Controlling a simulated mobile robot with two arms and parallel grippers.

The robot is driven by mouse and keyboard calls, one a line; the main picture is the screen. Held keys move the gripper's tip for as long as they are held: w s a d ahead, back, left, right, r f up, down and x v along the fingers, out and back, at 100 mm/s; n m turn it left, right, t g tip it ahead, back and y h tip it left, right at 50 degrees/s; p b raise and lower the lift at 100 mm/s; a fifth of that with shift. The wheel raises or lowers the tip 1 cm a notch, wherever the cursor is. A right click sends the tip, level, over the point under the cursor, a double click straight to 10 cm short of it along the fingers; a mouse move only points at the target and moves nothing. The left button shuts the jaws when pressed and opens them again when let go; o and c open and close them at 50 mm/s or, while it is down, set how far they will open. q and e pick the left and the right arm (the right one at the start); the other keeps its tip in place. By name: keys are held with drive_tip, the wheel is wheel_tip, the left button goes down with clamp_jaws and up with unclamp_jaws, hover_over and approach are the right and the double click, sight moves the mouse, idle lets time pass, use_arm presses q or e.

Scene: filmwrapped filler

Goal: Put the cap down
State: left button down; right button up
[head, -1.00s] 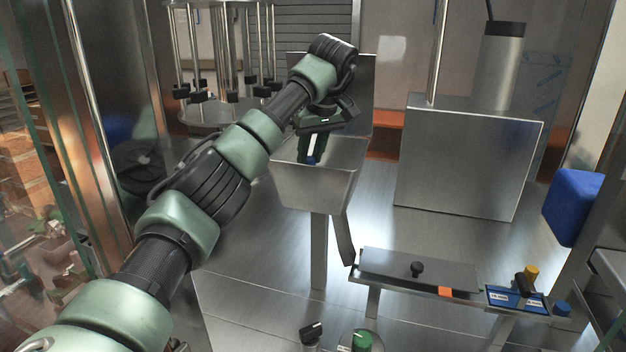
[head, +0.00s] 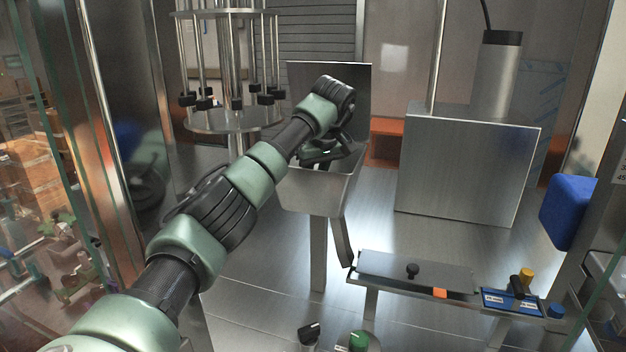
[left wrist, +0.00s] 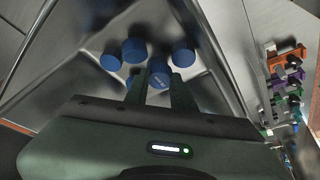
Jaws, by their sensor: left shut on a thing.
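My left gripper (left wrist: 158,80) reaches down into a steel hopper (head: 318,196). It is shut on a blue cap (left wrist: 160,77), which shows between the two fingers in the left wrist view. Several other loose blue caps lie in the hopper around the fingers, one at the right (left wrist: 183,54) and one behind on the left (left wrist: 134,50). In the head view, the hopper wall and my wrist hide the fingertips and the held cap. My right gripper is not in view.
A low steel stand (head: 420,268) with a black knob is at the front right. A blue tray (head: 497,299), a yellow-topped piece (head: 526,275) and a small blue piece (head: 556,311) are at its right end. A carousel (head: 228,118) stands behind my arm, and a large steel box (head: 465,165) is at right.

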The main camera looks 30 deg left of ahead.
use_arm(q)
drive_tip(key=shift+s+f, duration=0.15)
drive_tip(key=shift+f, duration=0.35)
drive_tip(key=c, duration=1.2)
unclamp_jaws()
drive_tip(key=shift+d+f, duration=0.1)
drive_tip(key=shift+f, duration=0.1)
drive_tip(key=shift+r, duration=0.35)
drive_tip(key=shift+a+b+v, duration=0.15)
drive_tip(key=shift+b+v, duration=0.5)
drive_tip(key=shift+v, duration=2.6)
drive_tip(key=shift+a+b+v, duration=0.15)
drive_tip(key=shift+b+v, duration=0.45)
drive_tip(key=shift+v, duration=2.65)
drive_tip(key=shift+r, duration=0.15)
